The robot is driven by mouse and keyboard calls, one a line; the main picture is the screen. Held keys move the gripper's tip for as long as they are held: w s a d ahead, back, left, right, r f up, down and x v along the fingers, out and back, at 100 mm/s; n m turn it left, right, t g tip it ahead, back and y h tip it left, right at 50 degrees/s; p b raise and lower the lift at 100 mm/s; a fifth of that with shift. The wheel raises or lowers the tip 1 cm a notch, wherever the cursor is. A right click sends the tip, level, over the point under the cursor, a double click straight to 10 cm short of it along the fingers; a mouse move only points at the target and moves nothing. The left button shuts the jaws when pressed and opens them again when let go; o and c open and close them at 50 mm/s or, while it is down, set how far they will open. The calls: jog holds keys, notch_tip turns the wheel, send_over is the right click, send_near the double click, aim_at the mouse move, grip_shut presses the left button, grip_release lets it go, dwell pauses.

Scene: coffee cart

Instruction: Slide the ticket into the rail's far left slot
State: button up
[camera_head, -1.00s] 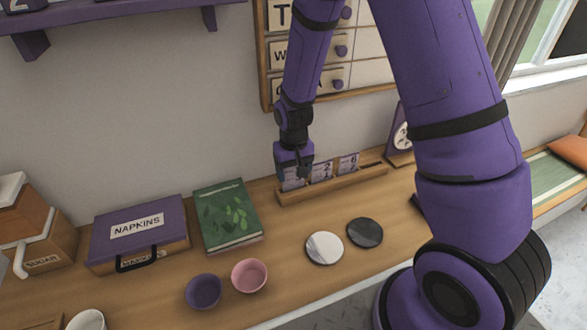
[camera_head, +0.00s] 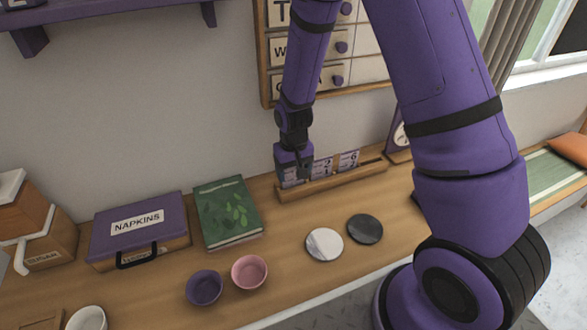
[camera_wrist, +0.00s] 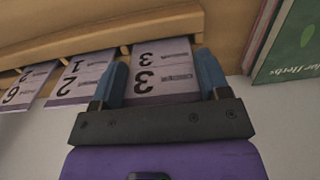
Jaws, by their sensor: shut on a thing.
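My gripper (camera_head: 293,170) is at the left end of the wooden rail (camera_head: 335,183). In the wrist view my gripper (camera_wrist: 161,75) has its two blue fingers on either side of a ticket marked 3 (camera_wrist: 158,78) and is shut on it. The ticket's far edge meets the rail (camera_wrist: 95,32) at the end nearest the green book. I cannot tell how deep it sits in the slot. Tickets marked 1 2 (camera_wrist: 78,76) and 2 6 (camera_wrist: 27,84) stand in the rail beside it.
The green book (camera_head: 227,210) lies just left of the rail, with the napkins box (camera_head: 140,225) beyond it. Two small bowls, one purple (camera_head: 204,287) and one pink (camera_head: 249,272), and two round coasters, one pale (camera_head: 324,244), one dark (camera_head: 365,229), lie in front.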

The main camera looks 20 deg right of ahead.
jog(key=shift+f, duration=0.1)
jog(key=o, duration=1)
notch_tip(320, 180, up, 11)
jog(key=shift+f, duration=0.1)
dwell(0.6)
jog(key=s+d+r+t, duration=0.1)
jog(key=s+d+r, duration=0.1)
jog(key=s+r, duration=0.5)
jog(key=s+d+r+t, duration=0.2)
jog(key=r, duration=0.9)
jog(key=s+d+r, duration=0.1)
jog(key=s+r, duration=0.1)
jog(key=s, duration=0.3)
jog(key=s+d+r+t, duration=0.1)
jog(key=s+r, duration=0.2)
jog(key=s, duration=0.2)
jog(key=s+d+r+t, duration=0.1)
jog(key=s+r, duration=0.2)
jog(key=s, duration=0.2)
jog(key=shift+s, duration=0.4)
